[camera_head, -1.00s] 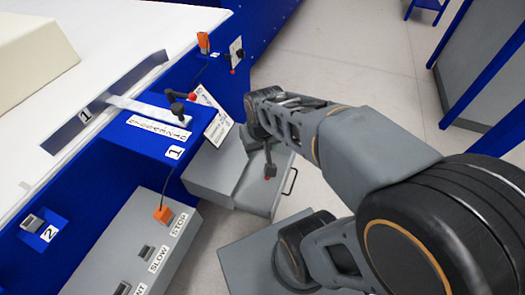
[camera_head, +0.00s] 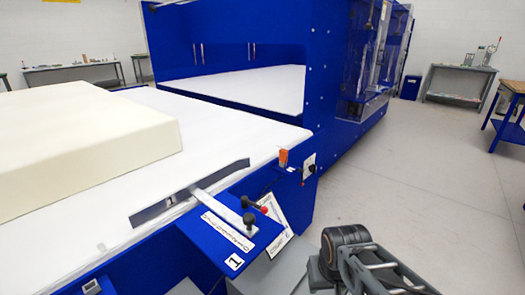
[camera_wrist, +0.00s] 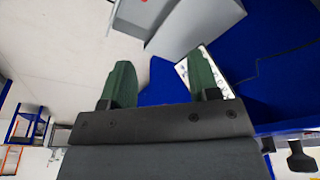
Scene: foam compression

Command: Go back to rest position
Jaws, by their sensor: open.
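In the wrist view my gripper (camera_wrist: 162,88) shows two green fingers spread apart, with nothing between them. The view behind the fingers has pale floor, a grey box (camera_wrist: 195,25) and the blue machine side (camera_wrist: 275,65). In the head view part of my arm (camera_head: 365,262) shows at the bottom right, beside the blue machine and clear of it. My gripper's fingers are not visible in the head view.
A large cream foam block (camera_head: 85,145) lies on the white machine bed (camera_head: 215,150). A lever with dark knobs (camera_head: 250,213) stands at the bed's near corner. The blue press housing (camera_head: 335,100) rises behind. Grey floor (camera_head: 420,170) on the right is clear.

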